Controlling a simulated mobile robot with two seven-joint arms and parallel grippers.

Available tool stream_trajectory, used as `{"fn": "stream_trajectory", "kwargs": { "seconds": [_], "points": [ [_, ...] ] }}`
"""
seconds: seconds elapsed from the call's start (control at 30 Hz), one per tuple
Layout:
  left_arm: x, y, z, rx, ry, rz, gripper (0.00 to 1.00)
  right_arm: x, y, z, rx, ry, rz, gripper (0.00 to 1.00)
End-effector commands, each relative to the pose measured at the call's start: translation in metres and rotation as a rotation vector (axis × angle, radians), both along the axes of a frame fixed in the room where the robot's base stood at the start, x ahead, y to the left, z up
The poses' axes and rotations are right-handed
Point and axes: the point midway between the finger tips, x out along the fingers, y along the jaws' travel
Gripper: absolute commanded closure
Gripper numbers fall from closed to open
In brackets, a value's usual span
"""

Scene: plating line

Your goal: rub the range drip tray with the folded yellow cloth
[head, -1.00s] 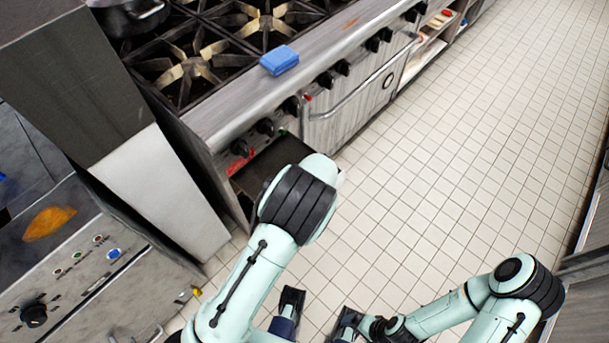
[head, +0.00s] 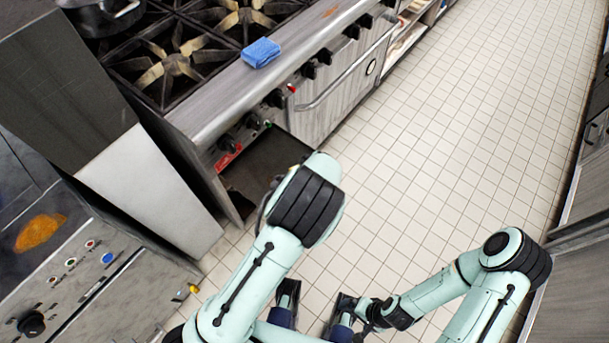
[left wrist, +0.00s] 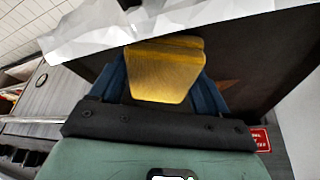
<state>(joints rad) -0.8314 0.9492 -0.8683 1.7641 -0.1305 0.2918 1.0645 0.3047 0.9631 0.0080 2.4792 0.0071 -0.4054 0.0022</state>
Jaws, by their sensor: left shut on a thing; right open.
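The folded yellow cloth (left wrist: 165,70) is held between the dark blue fingers of my left gripper (left wrist: 163,88) in the left wrist view. In the head view my left forearm hides that gripper and the cloth. The range drip tray (head: 268,160) is a dark, pulled-out pan below the range's knobs. Its dark surface (left wrist: 240,65) lies behind the cloth in the left wrist view, with a brown stain beside the right finger. I cannot tell whether the cloth touches it. My right gripper (head: 316,298) is open and empty over the floor at the bottom of the head view.
A blue folded cloth or sponge (head: 261,53) lies on the range's front ledge. A dark pot (head: 103,14) stands on the range. A steel unit with knobs (head: 75,275) and an orange patch is at the left. The tiled floor (head: 460,140) at the right is clear.

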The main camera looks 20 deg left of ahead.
Motion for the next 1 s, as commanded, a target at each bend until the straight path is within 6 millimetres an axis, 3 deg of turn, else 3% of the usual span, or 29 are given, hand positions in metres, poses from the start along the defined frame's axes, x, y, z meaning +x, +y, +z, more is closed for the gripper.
{"fn": "stream_trajectory", "kwargs": {
  "seconds": [0.03,0.1,0.6,1.0],
  "points": [
    [-0.002,-0.013,0.002,-0.014,0.004,-0.018,0.64,0.0,0.0,0.003,0.0,-0.001,0.0,0.03],
    [-0.002,-0.013,0.008,-0.014,0.003,-0.018,0.7,0.001,0.0,0.007,0.0,-0.002,0.0,0.03],
    [0.0,-0.009,0.058,-0.011,0.0,-0.012,0.71,0.01,0.0,0.044,0.0,-0.015,0.0,0.03],
    [-0.001,-0.008,0.06,-0.009,0.002,-0.011,0.71,0.011,0.0,0.046,0.0,-0.016,0.0,0.03]
  ]
}}
